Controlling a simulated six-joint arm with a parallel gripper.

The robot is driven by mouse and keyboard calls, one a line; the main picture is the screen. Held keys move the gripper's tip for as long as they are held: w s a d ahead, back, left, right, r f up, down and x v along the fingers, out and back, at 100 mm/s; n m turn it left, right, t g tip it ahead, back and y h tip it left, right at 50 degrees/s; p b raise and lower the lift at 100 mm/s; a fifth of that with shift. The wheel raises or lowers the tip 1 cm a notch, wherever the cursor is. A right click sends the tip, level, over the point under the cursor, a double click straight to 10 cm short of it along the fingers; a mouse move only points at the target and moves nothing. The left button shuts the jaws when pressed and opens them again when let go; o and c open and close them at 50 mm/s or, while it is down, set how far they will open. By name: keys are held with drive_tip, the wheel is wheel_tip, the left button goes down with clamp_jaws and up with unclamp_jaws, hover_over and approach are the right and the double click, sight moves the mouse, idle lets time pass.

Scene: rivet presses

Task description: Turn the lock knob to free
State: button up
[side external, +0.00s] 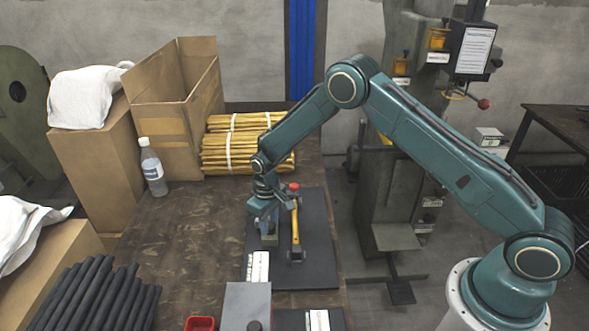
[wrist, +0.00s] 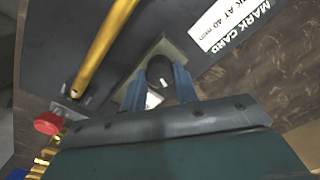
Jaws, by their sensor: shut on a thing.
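The lock knob (wrist: 159,72) is a dark round knob with a small pale mark, on a grey-green block in the wrist view. My gripper (wrist: 158,88) has its two blue fingers on either side of the knob, shut on it. In the side view my gripper (side external: 265,216) points down over a small grey block (side external: 269,240), and the knob is hidden there. The pale mark's setting cannot be read.
A dark mat (side external: 318,240) lies under the block and lever. A white printed card (side external: 258,266) lies close by. A grey box (side external: 246,305) and red tray (side external: 200,323) are at the front. Bundled yellow rods (side external: 225,152), a bottle (side external: 153,168) and cartons stand behind.

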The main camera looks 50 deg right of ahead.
drive_tip(key=n, duration=0.4)
idle(0.4)
drive_tip(key=o, duration=1)
drive_tip(key=shift+r, duration=0.15)
drive_tip(key=shift+r, duration=6.8)
